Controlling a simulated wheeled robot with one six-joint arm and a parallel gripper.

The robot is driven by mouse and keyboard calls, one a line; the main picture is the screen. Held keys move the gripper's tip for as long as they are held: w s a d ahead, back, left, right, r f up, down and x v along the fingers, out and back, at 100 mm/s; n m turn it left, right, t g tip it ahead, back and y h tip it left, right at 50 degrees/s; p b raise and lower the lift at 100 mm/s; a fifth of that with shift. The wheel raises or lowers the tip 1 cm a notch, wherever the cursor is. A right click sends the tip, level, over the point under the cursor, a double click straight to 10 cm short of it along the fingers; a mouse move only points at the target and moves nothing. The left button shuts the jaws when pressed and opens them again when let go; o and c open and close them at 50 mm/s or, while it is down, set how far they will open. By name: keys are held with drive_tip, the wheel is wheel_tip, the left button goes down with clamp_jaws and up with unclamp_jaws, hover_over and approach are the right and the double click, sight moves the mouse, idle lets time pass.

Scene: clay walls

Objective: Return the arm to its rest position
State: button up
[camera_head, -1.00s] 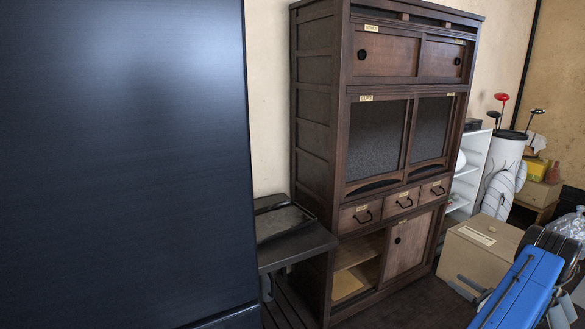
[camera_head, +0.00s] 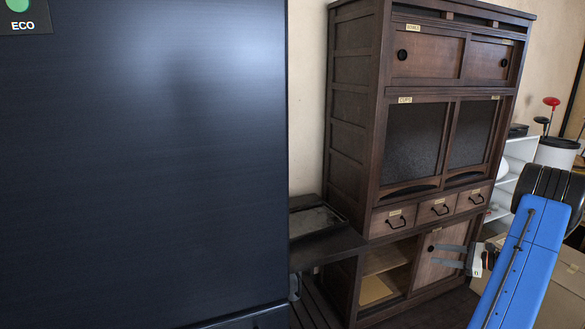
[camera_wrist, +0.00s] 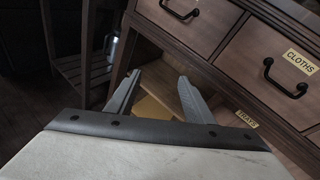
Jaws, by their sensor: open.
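My gripper (camera_head: 434,255) is open and empty in the head view. Its two grey fingers point left, in front of the lower part of the dark wooden cabinet (camera_head: 345,128). In the wrist view my gripper (camera_wrist: 158,78) shows its fingers spread apart below the cabinet's drawer (camera_wrist: 188,22), with nothing between them. My blue arm link (camera_head: 520,265) rises at the lower right of the head view. I cannot tell whether the fingers touch the cabinet.
A large dark panel marked ECO (camera_head: 140,170) fills the left. A low dark table (camera_head: 325,246) stands beside the cabinet. The lower cabinet compartment (camera_head: 388,258) is partly open. A cardboard box (camera_head: 567,285) and white shelves (camera_head: 518,150) are at the right.

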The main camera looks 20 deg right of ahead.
drive_tip(key=w+a+r+n+g, duration=0.1)
drive_tip(key=a+r+n+g, duration=0.1)
drive_tip(key=a+r, duration=0.35)
drive_tip(key=w+a+r+n+g+y, duration=0.1)
drive_tip(key=a+r+n+g, duration=0.1)
drive_tip(key=a, duration=0.6)
drive_tip(key=w+a+r+n+g, duration=0.1)
drive_tip(key=a+r+n, duration=0.25)
drive_tip(key=a, duration=0.35)
drive_tip(key=s+a+r+n+g+h, duration=0.1)
drive_tip(key=s+a+r+n+g, duration=0.15)
drive_tip(key=a, duration=0.55)
drive_tip(key=s+a+r+n+g+h, duration=0.1)
drive_tip(key=s+a+r+n+g, duration=0.2)
drive_tip(key=a, duration=0.6)
drive_tip(key=s+a+r+n+t+h, duration=0.1)
drive_tip(key=s+a+n, duration=0.3)
drive_tip(key=s, duration=0.5)
drive_tip(key=s+a+r+n+h, duration=0.2)
drive_tip(key=s+a+n+h, duration=0.1)
drive_tip(key=s+a, duration=0.4)
drive_tip(key=s+a+r+n+t+h, duration=0.1)
drive_tip(key=s+a+n, duration=0.4)
drive_tip(key=s, duration=0.6)
drive_tip(key=shift+s+a+r+n+t+h, duration=0.15)
drive_tip(key=shift+a+r+n+t+h, duration=0.35)
drive_tip(key=shift+h, duration=0.6)
